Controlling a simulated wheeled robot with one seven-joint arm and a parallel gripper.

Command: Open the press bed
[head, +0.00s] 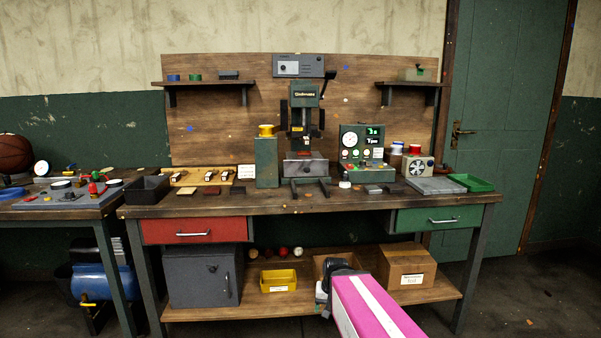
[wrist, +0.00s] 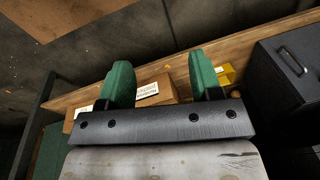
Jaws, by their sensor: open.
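The press (head: 305,125) stands upright at the middle back of the workbench, a dark green and black machine with a label on its head. Its bed (head: 305,168) is the grey block with a small knob at the base, above two dark rails that reach toward the bench front. My gripper (wrist: 157,85) shows two green fingers spread apart with nothing between them. In the head view my arm hangs low in front of the bench's lower shelf, well below and to the right of the press. The press is not in the wrist view.
The workbench (head: 340,203) has a red drawer (head: 193,230) and a green drawer (head: 440,219). A green block (head: 266,162) stands left of the press and a control box (head: 362,150) right of it. A cardboard box (head: 406,268) and yellow bin (head: 279,281) sit on the lower shelf.

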